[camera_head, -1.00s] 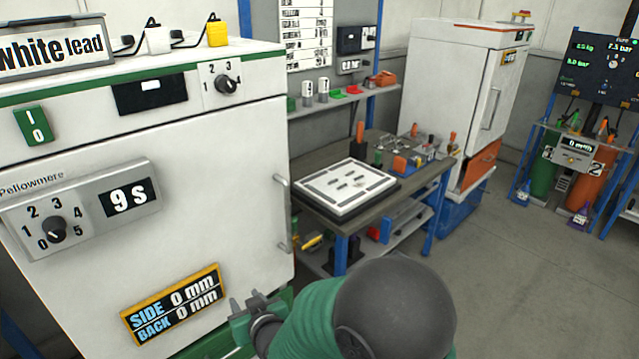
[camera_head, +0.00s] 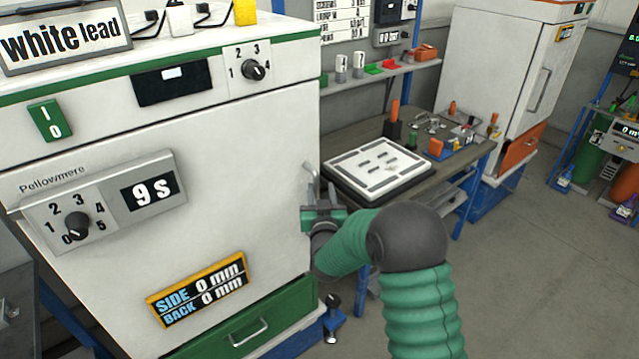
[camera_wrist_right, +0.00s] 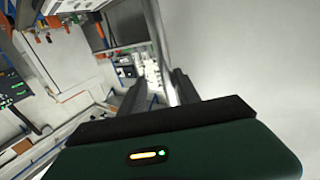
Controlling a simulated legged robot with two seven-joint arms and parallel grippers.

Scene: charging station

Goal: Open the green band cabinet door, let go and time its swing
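The white cabinet with the green band (camera_head: 270,39) stands at left, and its white door (camera_head: 240,150) looks shut. The door's upright metal handle (camera_head: 311,178) is at the door's right edge, its lower part hidden by my right gripper (camera_head: 322,213). In the right wrist view, the handle (camera_wrist_right: 158,40) runs between the two dark fingers of my right gripper (camera_wrist_right: 158,95). The fingers stand apart; I cannot tell whether either touches the bar. My left gripper is out of view.
A SIDE/BACK panel (camera_head: 199,288) on the door reads 0 mm twice. A green drawer (camera_head: 250,330) lies below the door. A workbench with a white framed board (camera_head: 376,168) stands just right of the cabinet. A second white cabinet (camera_head: 500,65) is behind.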

